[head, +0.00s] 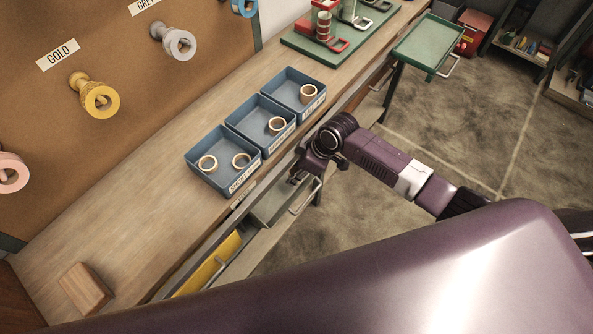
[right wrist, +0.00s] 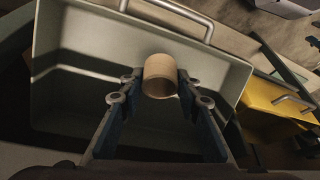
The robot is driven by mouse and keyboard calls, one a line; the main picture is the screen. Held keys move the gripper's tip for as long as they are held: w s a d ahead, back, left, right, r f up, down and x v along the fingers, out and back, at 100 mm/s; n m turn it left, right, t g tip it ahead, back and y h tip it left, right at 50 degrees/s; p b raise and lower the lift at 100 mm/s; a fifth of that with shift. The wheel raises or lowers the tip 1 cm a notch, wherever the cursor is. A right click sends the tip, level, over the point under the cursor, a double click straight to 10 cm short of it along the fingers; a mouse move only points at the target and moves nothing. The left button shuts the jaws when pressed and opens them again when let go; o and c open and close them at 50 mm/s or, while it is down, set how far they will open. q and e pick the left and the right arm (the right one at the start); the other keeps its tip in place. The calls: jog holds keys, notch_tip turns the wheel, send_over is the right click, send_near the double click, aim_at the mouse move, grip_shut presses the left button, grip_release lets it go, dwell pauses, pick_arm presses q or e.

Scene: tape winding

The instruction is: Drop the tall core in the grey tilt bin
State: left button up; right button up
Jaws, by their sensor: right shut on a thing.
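In the right wrist view a tan cylindrical core (right wrist: 160,76) is between the fingertips of my right gripper (right wrist: 159,84), which is shut on it. The grey tilt bin (right wrist: 95,45) is tipped open, and the core is over its opening, apart from its walls as far as I can tell. In the head view the grey bin (head: 273,209) hangs open below the bench's front edge. My right gripper (head: 299,177) points down at it, and the core is hidden there. My left gripper is not in view.
Three blue trays (head: 205,180) with tan cores stand on the wooden bench (head: 140,215). A green tray (head: 428,45) juts out farther along. A wooden block (head: 86,287) lies at the near bench end.

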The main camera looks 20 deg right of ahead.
jog(key=o, duration=0.8)
jog(key=s+d, duration=0.2)
jog(key=d, duration=0.1)
jog(key=s+d, duration=0.3)
jog(key=s+d+r, duration=0.1)
jog(key=s+d, duration=0.1)
jog(key=d, duration=0.2)
jog(key=shift+s, duration=0.15)
jog(key=shift+d, duration=0.1)
